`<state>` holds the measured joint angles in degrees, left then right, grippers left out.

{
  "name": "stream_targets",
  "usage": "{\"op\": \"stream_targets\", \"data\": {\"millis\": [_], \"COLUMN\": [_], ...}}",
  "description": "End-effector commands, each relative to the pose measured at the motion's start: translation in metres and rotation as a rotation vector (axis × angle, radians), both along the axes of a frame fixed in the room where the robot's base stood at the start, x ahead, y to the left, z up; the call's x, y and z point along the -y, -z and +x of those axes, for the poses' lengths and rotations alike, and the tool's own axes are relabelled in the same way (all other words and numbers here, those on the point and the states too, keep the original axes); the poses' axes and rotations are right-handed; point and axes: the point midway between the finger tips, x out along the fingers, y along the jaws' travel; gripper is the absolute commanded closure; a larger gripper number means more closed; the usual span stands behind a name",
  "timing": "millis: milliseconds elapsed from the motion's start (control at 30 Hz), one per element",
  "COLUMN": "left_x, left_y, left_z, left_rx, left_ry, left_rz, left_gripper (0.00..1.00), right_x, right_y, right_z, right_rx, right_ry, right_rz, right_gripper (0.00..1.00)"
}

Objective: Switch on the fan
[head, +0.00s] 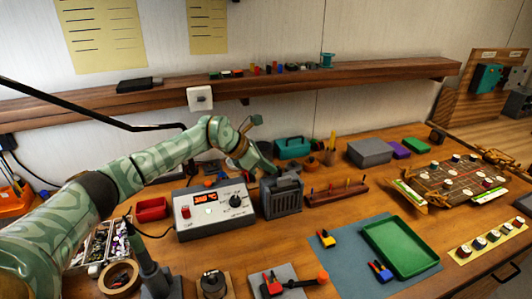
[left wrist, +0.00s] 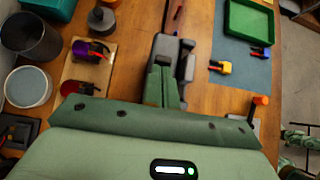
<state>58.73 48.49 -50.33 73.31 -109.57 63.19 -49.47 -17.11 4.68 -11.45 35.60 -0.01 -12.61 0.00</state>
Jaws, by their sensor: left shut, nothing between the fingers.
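A dark grey boxy unit with a slatted front (head: 283,199), which looks like the fan, stands on the bench near the middle in the head view. My left gripper (head: 266,167) is just above and behind its top left edge. In the left wrist view my left gripper's green fingers (left wrist: 161,88) are closed together with nothing between them. The dark unit (left wrist: 184,66) is right beside and beyond the fingertips there; I cannot tell whether they touch. Its switch is not clearly visible. My right gripper is not clearly seen.
A soldering station (head: 214,211) stands left of the grey unit and a wooden tool rack (head: 337,193) right of it. A green tray (head: 400,246) lies on a blue mat (head: 345,260) at front right. A wooden shelf (head: 290,82) runs along the wall behind.

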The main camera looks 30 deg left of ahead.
Motion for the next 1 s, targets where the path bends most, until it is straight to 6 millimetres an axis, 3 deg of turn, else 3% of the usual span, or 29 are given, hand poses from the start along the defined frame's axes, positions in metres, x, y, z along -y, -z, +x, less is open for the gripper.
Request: {"op": "stream_targets", "data": {"millis": [33,200,433,1000], "left_x": [0.003,0.008,0.006,0.007], "left_y": [-0.013,-0.011,-0.003,-0.020], "left_z": [0.001,0.007,0.005,0.005], "left_rx": [-0.025,-0.136,-0.140,-0.137], "left_ry": [0.002,0.001,0.001,0.001], "left_rz": [0.027,0.124,0.122,0.120], "left_gripper": [1.00,1.00,1.00,1.00], "right_x": [0.000,0.000,-0.001,-0.003], "right_y": [-0.015,-0.028,-0.022,-0.034], "right_z": [0.004,0.007,0.001,0.005], "right_rx": [0.009,0.015,0.006,0.014], "right_ry": [0.000,0.000,0.001,0.001], "right_rz": [0.000,0.001,0.001,0.004], "right_gripper": [1.00,1.00,1.00,1.00]}}
